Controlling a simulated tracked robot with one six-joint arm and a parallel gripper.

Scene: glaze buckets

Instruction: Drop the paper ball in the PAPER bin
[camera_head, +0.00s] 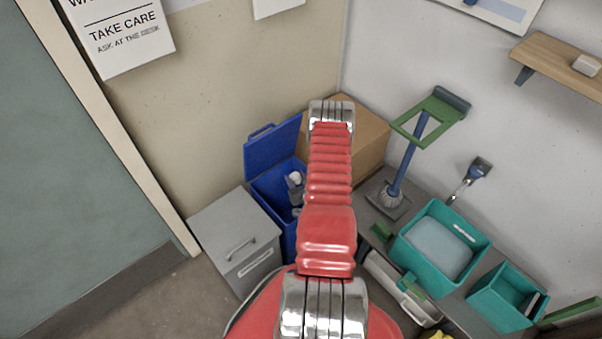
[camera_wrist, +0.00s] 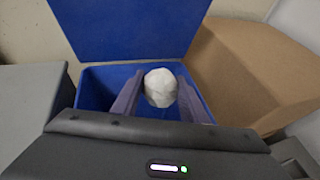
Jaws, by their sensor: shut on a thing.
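The white paper ball (camera_wrist: 161,87) is between the two fingers of my gripper (camera_wrist: 158,92) in the wrist view. My gripper is shut on it. In the head view the ball (camera_head: 295,178) and my gripper (camera_head: 295,188) show over the opening of a blue bin (camera_head: 267,197) with its lid raised. In the wrist view the blue bin (camera_wrist: 95,88) lies behind and below the ball. I cannot tell how far the ball is above the rim. No PAPER label is readable on the bin, and my arm hides part of its right side.
Farther right are a brush with a green frame (camera_head: 405,150), a teal tub of liquid (camera_head: 440,243) and a smaller teal bucket (camera_head: 508,297).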

